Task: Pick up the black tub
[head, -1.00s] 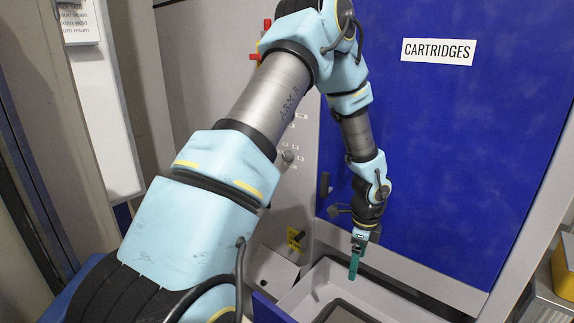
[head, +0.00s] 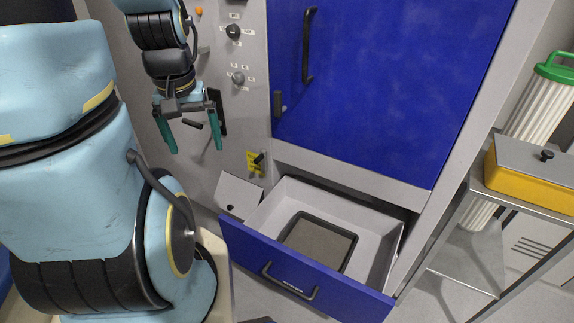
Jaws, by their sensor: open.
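A shallow black tub (head: 318,243) with a dark rim lies flat on the floor of the open drawer (head: 255,222), towards its left and middle part. Its inside looks grey-brown and empty. My gripper (head: 195,150) hangs to the upper left of the drawer, in front of the grey control panel. Its two green fingers point down and are spread apart with nothing between them. It is well apart from the tub.
A blue cabinet door (head: 390,90) with a dark handle is above the drawer. A knob panel (head: 238,77) is behind my gripper. At right stand a metal cart (head: 470,265), a yellow box (head: 530,175) and a white pleated cartridge (head: 540,110) with a green top.

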